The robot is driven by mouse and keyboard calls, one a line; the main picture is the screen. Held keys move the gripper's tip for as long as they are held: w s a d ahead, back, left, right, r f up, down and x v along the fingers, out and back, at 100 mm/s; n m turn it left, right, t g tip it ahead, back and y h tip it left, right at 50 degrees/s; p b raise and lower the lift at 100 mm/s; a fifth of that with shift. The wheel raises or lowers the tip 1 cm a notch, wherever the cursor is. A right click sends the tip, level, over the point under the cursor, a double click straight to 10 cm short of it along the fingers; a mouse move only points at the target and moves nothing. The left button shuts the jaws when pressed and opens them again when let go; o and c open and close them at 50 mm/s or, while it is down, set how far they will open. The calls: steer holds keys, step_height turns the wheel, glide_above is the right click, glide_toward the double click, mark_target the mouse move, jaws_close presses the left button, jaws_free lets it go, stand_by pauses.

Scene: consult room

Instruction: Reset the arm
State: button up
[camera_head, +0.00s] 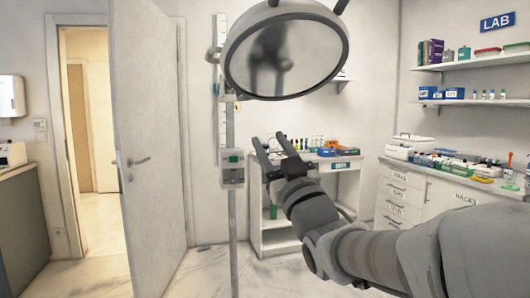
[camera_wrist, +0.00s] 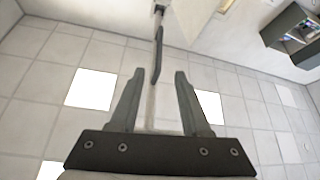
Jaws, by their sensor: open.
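My arm reaches in from the lower right in the head view. My gripper (camera_head: 272,152) is raised in mid-air and tilted up, in front of the white bench at the back wall. In the wrist view my gripper (camera_wrist: 155,85) shows two dark fingers spread apart with nothing between them. Beyond the fingers are ceiling tiles with bright square lights, so the wrist camera faces upward.
A large round lamp (camera_head: 285,58) hangs above my gripper. A thin pole (camera_head: 233,225) with a small box stands just left of it. A white bench (camera_head: 280,240) stands behind, drawers (camera_head: 402,190) and shelves (camera_head: 470,62) at right. An open door (camera_head: 150,150) is at left.

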steer(key=s+d+f+m+g+h, duration=0.3)
steer(key=d+f+g+h, duration=0.15)
steer(key=f, duration=0.35)
steer(key=s+d+f+m+g+h, duration=0.25)
steer(key=s+d+f+h, duration=0.2)
steer(key=f, duration=0.25)
steer(key=s+d+f+m+g, duration=0.15)
steer(key=s+f+g, duration=0.25)
steer(key=s+f, duration=0.4)
steer(key=s+d+f+g, duration=0.2)
steer(key=s+f+g, duration=0.3)
steer(key=s, duration=0.4)
step_height(320, 180, up, 17)
steer(key=s+p, duration=0.1)
steer(key=p, duration=1.7)
steer(key=shift+r, duration=0.2)
